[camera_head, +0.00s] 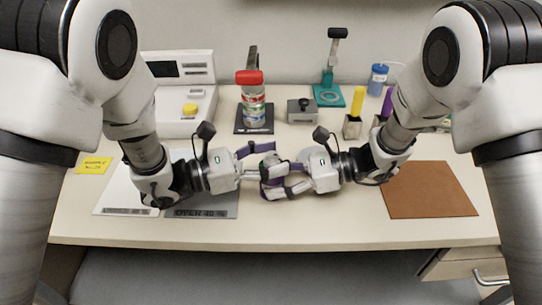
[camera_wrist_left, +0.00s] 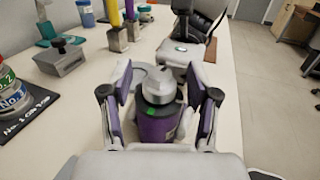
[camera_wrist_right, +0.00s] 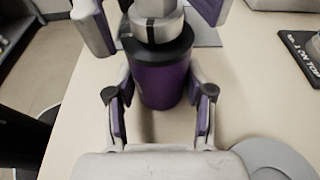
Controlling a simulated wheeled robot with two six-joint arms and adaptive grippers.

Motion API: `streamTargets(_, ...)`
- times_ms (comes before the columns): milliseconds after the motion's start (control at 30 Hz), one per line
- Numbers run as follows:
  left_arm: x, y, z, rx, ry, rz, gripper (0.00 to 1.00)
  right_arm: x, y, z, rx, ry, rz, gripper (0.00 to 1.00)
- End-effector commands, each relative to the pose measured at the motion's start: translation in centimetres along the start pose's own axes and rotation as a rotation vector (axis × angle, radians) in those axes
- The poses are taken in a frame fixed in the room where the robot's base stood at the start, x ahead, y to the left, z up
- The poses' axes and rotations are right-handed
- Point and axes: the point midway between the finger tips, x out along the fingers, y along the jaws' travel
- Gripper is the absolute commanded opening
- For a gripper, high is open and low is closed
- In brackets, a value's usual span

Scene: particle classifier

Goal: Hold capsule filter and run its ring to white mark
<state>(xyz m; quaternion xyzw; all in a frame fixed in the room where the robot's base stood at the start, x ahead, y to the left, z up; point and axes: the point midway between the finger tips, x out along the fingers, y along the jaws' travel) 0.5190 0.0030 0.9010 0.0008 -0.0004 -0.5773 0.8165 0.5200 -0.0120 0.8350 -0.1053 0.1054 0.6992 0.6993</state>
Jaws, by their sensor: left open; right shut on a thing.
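The capsule filter (camera_wrist_right: 163,85) has a purple body, a black collar and a silver ring (camera_wrist_right: 157,27) on top. My right gripper (camera_wrist_right: 160,90) is shut on the filter's purple body. The filter also shows in the left wrist view (camera_wrist_left: 157,128), with a green patch (camera_wrist_left: 151,112) on its dark collar. My left gripper (camera_wrist_left: 160,85) is open, its fingers apart on either side of the filter's upper part. In the head view the left gripper (camera_head: 268,160) and right gripper (camera_head: 270,182) meet at mid-table and mostly hide the filter.
A white machine (camera_head: 185,100), a stack of colored rings (camera_head: 254,107), a grey box (camera_head: 301,111) and a teal stand (camera_head: 328,93) line the back. A grey mat (camera_head: 205,206) lies left, a brown mat (camera_head: 430,190) right. The front table edge is clear.

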Motion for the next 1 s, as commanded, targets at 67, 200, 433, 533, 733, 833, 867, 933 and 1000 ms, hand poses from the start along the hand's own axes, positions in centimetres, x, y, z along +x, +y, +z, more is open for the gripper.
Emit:
streamTargets(67, 0.22, 0.01, 0.00, -0.001, 0.000, 0.001, 0.60, 0.00, 0.01, 0.00, 0.000, 0.000, 0.000, 0.00)
streamTargets(200, 0.21, 0.02, 0.00, -0.001, 0.000, 0.001, 0.60, 0.00, 0.01, -0.01, 0.000, 0.000, 0.000, 0.00)
streamTargets(433, 0.18, 0.02, -0.01, -0.001, 0.000, 0.001, 0.00, 0.01, 0.02, 0.00, 0.000, 0.000, 0.001, 0.00)
streamTargets(533, 0.18, 0.02, 0.00, -0.001, 0.000, 0.001, 0.00, 0.01, 0.02, 0.00, 0.000, 0.000, 0.001, 0.00)
streamTargets(733, 0.20, 0.00, 0.00, -0.001, -0.001, -0.013, 0.00, 0.02, 0.03, 0.00, 0.000, 0.000, 0.001, 0.00)
streamTargets(833, 0.25, 0.02, 0.01, -0.002, -0.002, -0.037, 0.00, 0.02, 0.03, 0.00, 0.000, 0.000, 0.001, 0.00)
streamTargets(867, 0.27, 0.03, 0.01, -0.002, -0.002, -0.047, 0.00, 0.03, 0.03, 0.00, 0.000, 0.000, 0.001, 0.00)
streamTargets(933, 0.27, 0.04, 0.02, -0.002, -0.003, -0.075, 0.00, 0.03, 0.03, 0.00, 0.000, 0.000, 0.001, 0.00)
streamTargets(1000, 0.27, 0.09, 0.04, -0.001, -0.003, -0.111, 0.00, 0.04, 0.03, 0.00, 0.000, 0.000, 0.001, 0.00)
